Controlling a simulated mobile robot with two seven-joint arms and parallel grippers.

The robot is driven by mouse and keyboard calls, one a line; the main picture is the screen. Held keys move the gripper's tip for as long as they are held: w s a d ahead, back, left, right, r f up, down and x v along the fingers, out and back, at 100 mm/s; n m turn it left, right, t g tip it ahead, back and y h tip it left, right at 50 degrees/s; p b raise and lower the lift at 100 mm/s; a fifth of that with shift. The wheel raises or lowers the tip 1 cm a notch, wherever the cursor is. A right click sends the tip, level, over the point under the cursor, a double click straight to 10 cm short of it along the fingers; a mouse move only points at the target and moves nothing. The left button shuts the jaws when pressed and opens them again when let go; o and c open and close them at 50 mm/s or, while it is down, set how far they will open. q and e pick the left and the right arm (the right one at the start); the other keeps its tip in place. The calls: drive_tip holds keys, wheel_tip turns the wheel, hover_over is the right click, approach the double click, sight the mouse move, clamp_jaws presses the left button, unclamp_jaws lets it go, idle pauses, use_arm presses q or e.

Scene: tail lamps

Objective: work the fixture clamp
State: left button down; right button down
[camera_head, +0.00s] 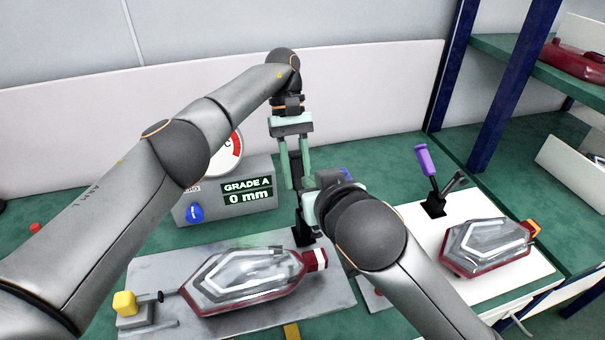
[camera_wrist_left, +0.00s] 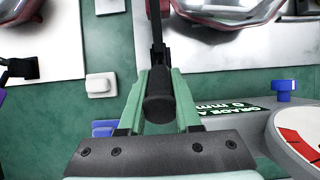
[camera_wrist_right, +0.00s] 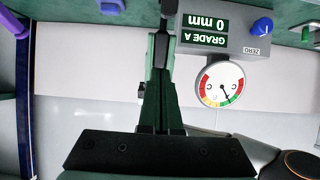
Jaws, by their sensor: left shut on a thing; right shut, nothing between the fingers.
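The fixture clamp (camera_head: 304,236) has a black base beside the red end of a tail lamp (camera_head: 245,279) on a grey fixture plate (camera_head: 150,262). My left gripper (camera_head: 295,178) points down above the clamp. In the left wrist view its green fingers (camera_wrist_left: 160,82) are shut on the clamp's dark handle (camera_wrist_left: 159,104). My right gripper (camera_head: 305,212) is shut and empty close to the clamp, largely hidden by its own wrist. In the right wrist view its fingers (camera_wrist_right: 160,75) are together, with a dark clamp part (camera_wrist_right: 168,8) just beyond them.
A gauge box (camera_head: 225,190) reading "GRADE A 0 mm" stands behind the plate. A second clamp with a purple handle (camera_head: 425,159) and another tail lamp (camera_head: 487,246) are on a white plate (camera_head: 480,287) at right. A yellow block (camera_head: 124,303) sits at front left.

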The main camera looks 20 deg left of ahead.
sight(298, 171)
drive_tip(key=x, duration=0.7)
idle(0.3)
use_arm(q)
drive_tip(key=shift+d+r, duration=0.1)
drive_tip(key=shift+d, duration=0.1)
use_arm(e)
drive_tip(key=shift+w+a+f, duration=0.2)
drive_tip(key=shift+w, duration=0.35)
use_arm(q)
drive_tip(key=c, duration=0.7)
unclamp_jaws()
drive_tip(key=shift+a, duration=0.15)
use_arm(e)
drive_tip(key=shift+a, duration=0.15)
use_arm(q)
drive_tip(key=shift+o, duration=0.5)
use_arm(e)
drive_tip(key=shift+s, duration=0.15)
